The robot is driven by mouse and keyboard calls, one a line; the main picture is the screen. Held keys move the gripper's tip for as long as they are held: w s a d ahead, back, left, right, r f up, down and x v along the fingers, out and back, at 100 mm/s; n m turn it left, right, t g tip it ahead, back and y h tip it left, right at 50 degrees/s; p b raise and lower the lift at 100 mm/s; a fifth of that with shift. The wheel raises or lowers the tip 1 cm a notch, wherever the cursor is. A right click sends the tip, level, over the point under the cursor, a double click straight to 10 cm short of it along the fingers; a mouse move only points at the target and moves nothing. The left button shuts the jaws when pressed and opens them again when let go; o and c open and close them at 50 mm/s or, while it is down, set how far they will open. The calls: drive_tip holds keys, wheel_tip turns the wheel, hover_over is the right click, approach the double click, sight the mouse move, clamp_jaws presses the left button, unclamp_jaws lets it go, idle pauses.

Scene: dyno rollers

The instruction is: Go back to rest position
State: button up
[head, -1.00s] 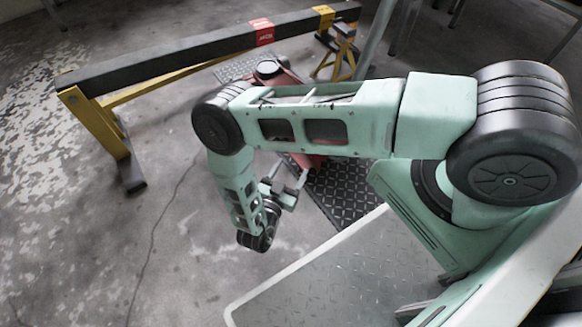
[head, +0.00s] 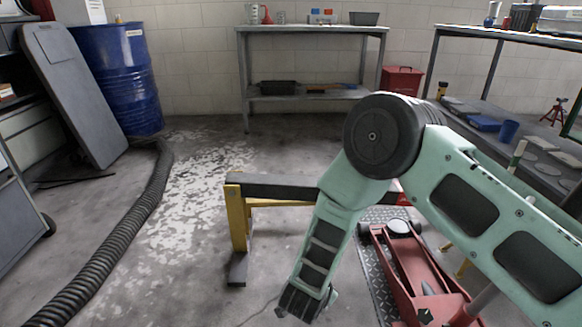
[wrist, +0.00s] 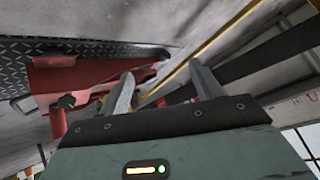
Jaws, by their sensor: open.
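My gripper (wrist: 162,75) shows in the wrist view with its two grey fingers apart and nothing between them. In the head view my green arm bends down in front, and its lower end reaches the bottom edge; the fingers cannot be made out there. A red floor jack (head: 415,275) stands on the floor just right of my forearm, partly covered by my arm. Red jack parts (wrist: 65,85) also show beyond the fingers in the wrist view.
A dark beam (head: 275,188) on yellow legs stands behind my forearm. A blue drum (head: 118,75), a leaning grey board (head: 75,90) and a black hose (head: 140,215) are at left. A grey bench (head: 310,32) stands at the back. Floor between hose and beam is clear.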

drive_tip(key=s+a+r+n+g+y+p, duration=0.15)
drive_tip(key=a+r+n+y, duration=0.45)
drive_tip(key=r, duration=0.7)
drive_tip(key=s+a+r+n+g+y+p, duration=0.1)
drive_tip(key=s+a+r+n+g, duration=0.15)
drive_tip(key=s+r, duration=0.65)
drive_tip(key=s+d+r+n+g+h+p, duration=0.1)
drive_tip(key=s+d+r+n+g+h, duration=0.1)
drive_tip(key=s+d+r+n, duration=0.4)
drive_tip(key=s+d+r+n+g+h+p, duration=0.1)
drive_tip(key=s+d+r+n+g+h, duration=0.15)
drive_tip(key=s+d+r, duration=0.65)
wheel_tip(320, 180, up, 36)
drive_tip(key=s+p, duration=0.2)
drive_tip(key=p, duration=3.6)
drive_tip(key=shift+d+f+y, duration=0.25)
drive_tip(key=shift+d+y, duration=0.05)
drive_tip(key=shift+y, duration=0.15)
